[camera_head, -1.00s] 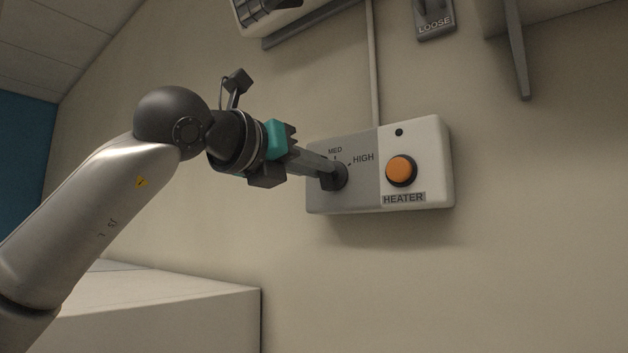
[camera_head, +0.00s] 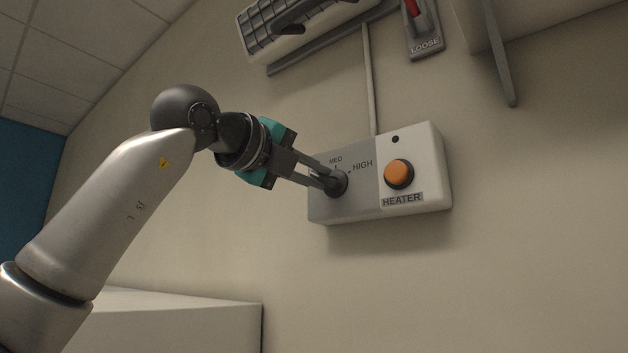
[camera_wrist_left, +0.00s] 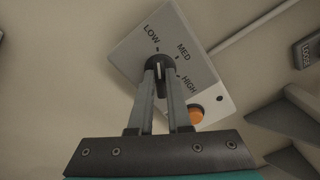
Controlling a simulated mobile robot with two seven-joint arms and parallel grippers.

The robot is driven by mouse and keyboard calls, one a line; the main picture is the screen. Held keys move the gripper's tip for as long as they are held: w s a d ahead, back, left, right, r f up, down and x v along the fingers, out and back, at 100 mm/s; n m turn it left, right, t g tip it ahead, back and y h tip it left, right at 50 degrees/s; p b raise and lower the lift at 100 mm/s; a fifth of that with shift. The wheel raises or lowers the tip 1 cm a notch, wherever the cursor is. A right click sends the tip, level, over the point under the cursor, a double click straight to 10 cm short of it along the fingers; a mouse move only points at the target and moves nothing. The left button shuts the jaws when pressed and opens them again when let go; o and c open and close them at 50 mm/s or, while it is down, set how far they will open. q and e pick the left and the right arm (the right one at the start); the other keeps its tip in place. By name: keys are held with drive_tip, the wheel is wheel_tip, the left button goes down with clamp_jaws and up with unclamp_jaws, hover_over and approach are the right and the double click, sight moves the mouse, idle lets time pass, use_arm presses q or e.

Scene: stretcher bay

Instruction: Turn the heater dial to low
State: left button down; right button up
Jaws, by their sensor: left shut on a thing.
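The heater box (camera_head: 350,211) is on the wall, with a grey left half and a white right half. Its dark dial (camera_head: 341,182) is on the grey half, under the MED and HIGH labels. My left gripper (camera_head: 329,183) is shut on the dial, one finger on each side. In the left wrist view the dial (camera_wrist_left: 158,63) sits between the fingertips (camera_wrist_left: 159,72). A pale line on it appears to point up towards the LOW label (camera_wrist_left: 152,33); MED and HIGH lie to its right. In the head view LOW is hidden behind the gripper. My right gripper is not in view.
An orange button (camera_head: 399,173) sits right of the dial, above the HEATER label. A conduit (camera_head: 370,85) runs up from the box. Above are a grilled unit (camera_head: 290,32) and a LOOSE-labelled switch (camera_head: 424,32) with a red part. A white surface (camera_head: 180,325) is low at left.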

use_arm(q)
drive_tip(key=shift+n, duration=0.3)
drive_tip(key=c, duration=0.9)
unclamp_jaws()
drive_tip(key=shift+o, duration=0.2)
drive_tip(key=b+v, duration=0.3)
drive_tip(key=v, duration=1.2)
drive_tip(key=shift+b, duration=0.3)
drive_tip(key=shift+s+a, duration=0.1)
